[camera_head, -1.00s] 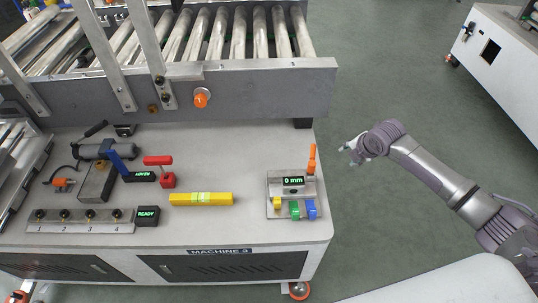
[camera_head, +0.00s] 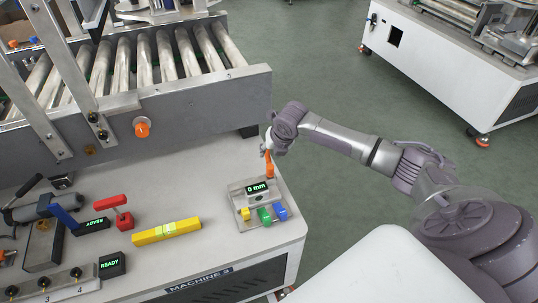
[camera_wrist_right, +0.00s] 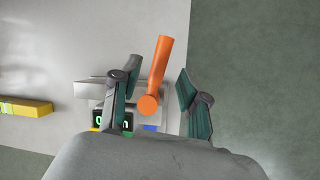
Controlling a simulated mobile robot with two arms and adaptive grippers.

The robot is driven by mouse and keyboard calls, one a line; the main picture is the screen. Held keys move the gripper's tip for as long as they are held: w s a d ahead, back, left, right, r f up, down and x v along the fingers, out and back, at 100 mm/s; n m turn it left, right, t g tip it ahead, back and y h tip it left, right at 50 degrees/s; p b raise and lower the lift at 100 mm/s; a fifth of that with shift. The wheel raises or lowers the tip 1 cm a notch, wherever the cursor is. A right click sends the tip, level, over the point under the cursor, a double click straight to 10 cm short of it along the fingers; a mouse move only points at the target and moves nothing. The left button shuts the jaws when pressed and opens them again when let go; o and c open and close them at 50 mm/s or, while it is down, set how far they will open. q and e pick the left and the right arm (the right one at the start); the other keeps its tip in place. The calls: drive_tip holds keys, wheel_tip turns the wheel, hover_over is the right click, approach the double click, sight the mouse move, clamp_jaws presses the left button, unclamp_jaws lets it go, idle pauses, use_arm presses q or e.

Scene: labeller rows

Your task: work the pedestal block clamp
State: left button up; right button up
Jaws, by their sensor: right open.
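A grey block fixture with a "0 mm" display (camera_head: 257,188) stands near the right end of the machine top. An orange lever handle (camera_head: 270,163) stands upright at its back right. I take this to be the clamp. Blue, green and yellow pieces sit along its front. My right gripper (camera_head: 267,146) is at the handle's top. In the right wrist view the orange handle (camera_wrist_right: 158,70) shows between the two spread fingers of my right gripper (camera_wrist_right: 157,80), with gaps on both sides. Part of the fixture is hidden behind the gripper there. My left gripper is not in view.
A yellow bar (camera_head: 166,232) lies left of the fixture. Farther left are a red-handled clamp (camera_head: 120,212) and a "READY" box (camera_head: 111,264). A roller conveyor (camera_head: 150,65) with an orange knob (camera_head: 142,128) runs behind.

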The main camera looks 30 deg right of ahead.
drive_tip(key=shift+x, duration=1.2)
clamp_jaws()
